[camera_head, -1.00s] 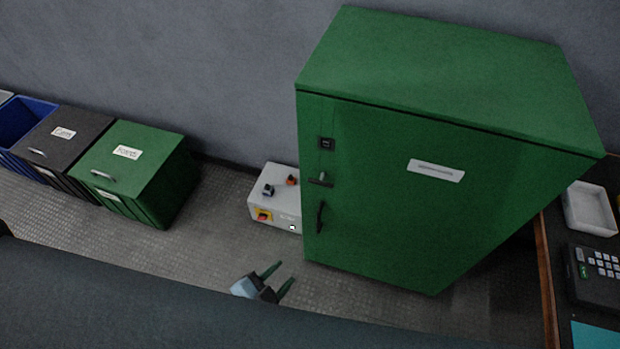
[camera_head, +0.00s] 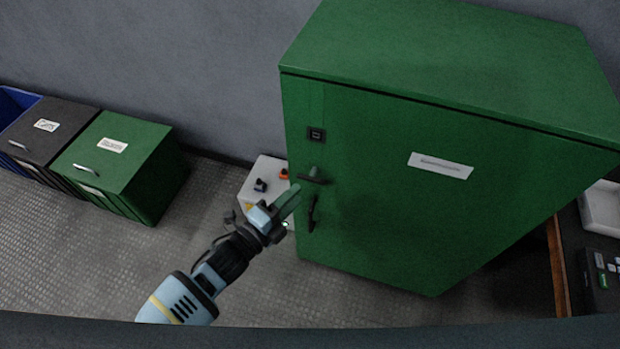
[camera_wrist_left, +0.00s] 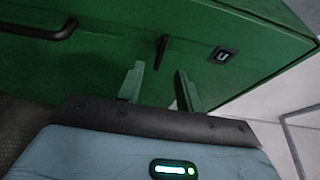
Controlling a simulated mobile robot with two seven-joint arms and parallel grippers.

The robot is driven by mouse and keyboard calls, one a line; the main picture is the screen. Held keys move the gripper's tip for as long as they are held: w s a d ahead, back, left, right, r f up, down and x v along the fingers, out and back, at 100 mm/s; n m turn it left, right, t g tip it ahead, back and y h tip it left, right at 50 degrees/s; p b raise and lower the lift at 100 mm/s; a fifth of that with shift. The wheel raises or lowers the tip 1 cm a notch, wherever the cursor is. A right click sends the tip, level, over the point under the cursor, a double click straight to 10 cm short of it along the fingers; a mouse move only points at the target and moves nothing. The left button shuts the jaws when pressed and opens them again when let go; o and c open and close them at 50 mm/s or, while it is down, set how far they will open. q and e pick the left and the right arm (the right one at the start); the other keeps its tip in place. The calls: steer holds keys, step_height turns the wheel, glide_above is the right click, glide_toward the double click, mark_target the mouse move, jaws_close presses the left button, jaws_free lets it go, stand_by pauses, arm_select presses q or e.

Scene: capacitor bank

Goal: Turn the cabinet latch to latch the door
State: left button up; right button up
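The green cabinet (camera_head: 375,215) stands against the wall with its door flush in the frame. Its latch (camera_head: 313,178) is a dark T-shaped handle near the door's left edge, its bar lying roughly level in the head view. It also shows in the left wrist view (camera_wrist_left: 162,52), ahead of the fingers. The door's pull handle (camera_head: 312,213) is below the latch. My left gripper (camera_head: 291,200) is just left of the latch and pull handle. In the left wrist view its two fingers (camera_wrist_left: 160,85) are apart with nothing between them. My right gripper is not in view.
A grey control box (camera_head: 262,176) with knobs stands left of the cabinet, partly behind my left gripper. A green bin (camera_head: 125,165) and a dark bin (camera_head: 45,130) are further left. A table edge (camera_head: 556,265) is at right. Bare floor lies before the cabinet.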

mark_target(311, 181)
arm_select(q)
steer(key=shift+x, duration=3.6)
jaws_close()
